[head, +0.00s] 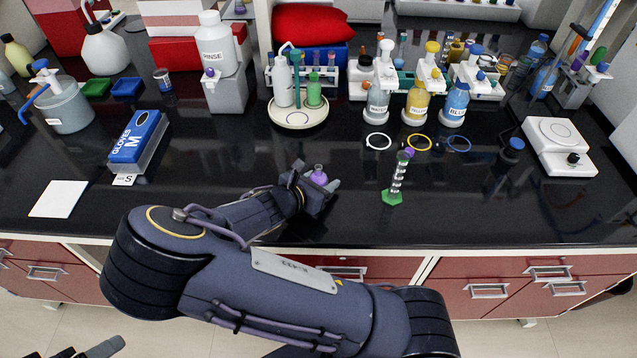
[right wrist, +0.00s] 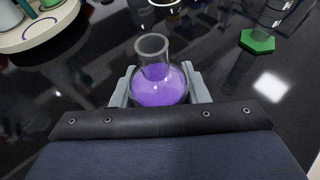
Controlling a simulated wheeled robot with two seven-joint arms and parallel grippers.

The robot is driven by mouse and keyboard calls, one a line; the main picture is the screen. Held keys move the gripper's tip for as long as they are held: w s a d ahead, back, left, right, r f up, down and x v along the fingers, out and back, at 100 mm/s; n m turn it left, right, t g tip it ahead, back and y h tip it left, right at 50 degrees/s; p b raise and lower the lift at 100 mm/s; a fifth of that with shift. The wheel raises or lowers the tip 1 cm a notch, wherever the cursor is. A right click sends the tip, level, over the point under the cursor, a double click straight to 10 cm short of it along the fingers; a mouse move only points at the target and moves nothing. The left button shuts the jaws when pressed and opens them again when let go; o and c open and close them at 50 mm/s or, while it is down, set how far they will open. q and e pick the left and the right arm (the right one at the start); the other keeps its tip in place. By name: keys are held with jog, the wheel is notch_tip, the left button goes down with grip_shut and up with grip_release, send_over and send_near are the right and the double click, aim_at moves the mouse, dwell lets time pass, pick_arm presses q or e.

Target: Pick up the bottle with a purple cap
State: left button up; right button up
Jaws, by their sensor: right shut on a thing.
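My right gripper (head: 318,186) is shut on a clear glass flask (head: 319,175) with purple liquid, near the front of the black bench. In the right wrist view the flask (right wrist: 160,82) stands between the two grey fingers (right wrist: 160,90), its neck open with no cap showing. I cannot tell whether its base touches the bench. A white RINSE bottle (head: 216,45) with a small purple part below it stands on a grey stand at the back. I see no bottle with a clear purple cap. Part of my left gripper (head: 90,349) shows at the bottom left edge.
A green-footed cylinder (head: 392,197) stands right of the flask. The glove box (head: 138,141) and a white sheet (head: 59,199) lie left. A round tray (head: 300,121) with bottles is behind; a white balance (head: 559,145) is right. Bare bench surrounds the flask.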

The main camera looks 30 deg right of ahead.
jog(key=shift+c, duration=1)
